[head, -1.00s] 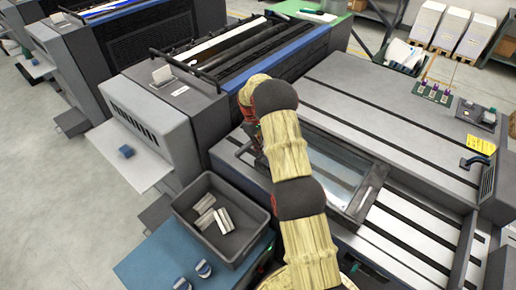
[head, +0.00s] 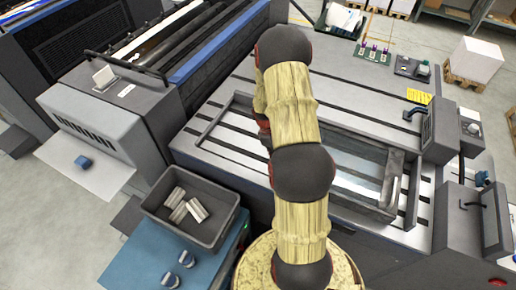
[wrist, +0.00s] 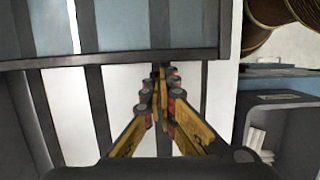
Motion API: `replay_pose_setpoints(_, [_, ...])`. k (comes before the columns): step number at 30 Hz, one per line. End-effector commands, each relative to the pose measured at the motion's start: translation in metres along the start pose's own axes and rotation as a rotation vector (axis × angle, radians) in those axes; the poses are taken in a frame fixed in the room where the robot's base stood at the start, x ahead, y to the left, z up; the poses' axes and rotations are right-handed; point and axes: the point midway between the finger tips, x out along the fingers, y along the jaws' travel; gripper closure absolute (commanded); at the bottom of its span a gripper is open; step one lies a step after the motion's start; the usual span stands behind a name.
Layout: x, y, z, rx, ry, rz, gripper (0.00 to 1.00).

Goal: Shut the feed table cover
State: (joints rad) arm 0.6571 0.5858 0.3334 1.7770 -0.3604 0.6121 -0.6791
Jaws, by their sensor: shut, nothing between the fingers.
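The feed table cover is a dark-framed clear panel (head: 358,172) lying low over the slatted feed table (head: 224,133), just right of my arm. Its right end is near the console side of the table, and bare slats show left of my arm. My gripper is hidden behind my arm in the head view. In the wrist view my gripper (wrist: 160,75) is shut and empty, its fingertips at a dark frame bar (wrist: 110,59) with glassy panel beyond it. I cannot tell whether they touch the bar.
A grey bin (head: 190,222) with metal pieces stands on a blue cart (head: 150,263) at front left. Dark console boxes (head: 440,130) stand at the table's right. The printing unit (head: 115,105) is at left. Bare slats (head: 408,237) lie right of the cover.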

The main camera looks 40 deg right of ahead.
Motion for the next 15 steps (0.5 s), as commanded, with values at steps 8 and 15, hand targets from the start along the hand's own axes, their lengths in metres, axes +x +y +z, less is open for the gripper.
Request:
replay_pose_setpoints(8, [0.011, 0.0, 0.046, 0.001, -0.001, -0.001, 1.0])
replay_pose_setpoints(15, [0.014, 0.0, 0.057, 0.0, -0.001, -0.001, 1.0])
